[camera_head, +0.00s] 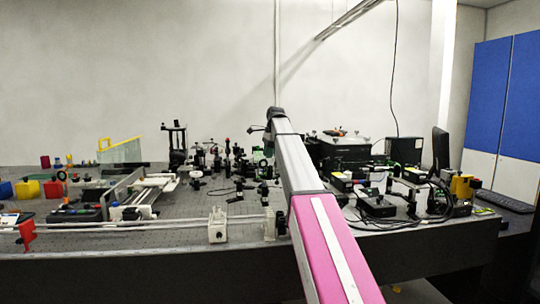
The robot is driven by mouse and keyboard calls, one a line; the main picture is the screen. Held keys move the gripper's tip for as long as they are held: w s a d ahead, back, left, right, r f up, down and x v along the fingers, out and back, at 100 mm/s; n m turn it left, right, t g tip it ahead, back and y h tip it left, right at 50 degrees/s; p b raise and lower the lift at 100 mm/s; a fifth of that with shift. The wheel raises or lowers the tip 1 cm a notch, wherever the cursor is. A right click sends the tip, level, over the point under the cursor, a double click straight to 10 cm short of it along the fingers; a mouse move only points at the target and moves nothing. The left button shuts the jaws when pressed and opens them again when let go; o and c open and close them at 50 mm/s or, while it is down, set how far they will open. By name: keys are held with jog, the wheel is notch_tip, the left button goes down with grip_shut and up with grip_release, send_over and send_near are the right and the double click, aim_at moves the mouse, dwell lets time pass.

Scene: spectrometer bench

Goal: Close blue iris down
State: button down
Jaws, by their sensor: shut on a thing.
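My arm runs from the bottom right up to the middle of the bench, and its far end is among the optics. My gripper is hidden behind the arm, so its fingers and whatever is between them do not show. I cannot make out a blue iris; it may be hidden by the arm or too small to tell among the dark optical mounts (238,160) left of the arm's end.
The optical table (150,240) spans the view. A rail with a white block (218,226) runs along its front. Black instruments (340,152) and cabled boxes (376,205) crowd the right.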

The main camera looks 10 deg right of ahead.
jog(key=h, duration=0.1)
jog(key=a+h, duration=0.2)
jog(key=shift+r+h, duration=0.25)
jog(key=shift+h, duration=0.15)
jog(key=shift+a+h, duration=0.45)
jog(key=shift+h, duration=0.55)
jog(key=shift+a+h, duration=0.45)
jog(key=shift+h, duration=0.55)
jog(key=shift+f, duration=0.1)
jog(key=c, duration=1.1)
grip_release()
jog(key=v, duration=1)
jog(key=shift+a+r, duration=0.25)
jog(key=shift+r, duration=0.1)
jog(key=shift+c, duration=0.2)
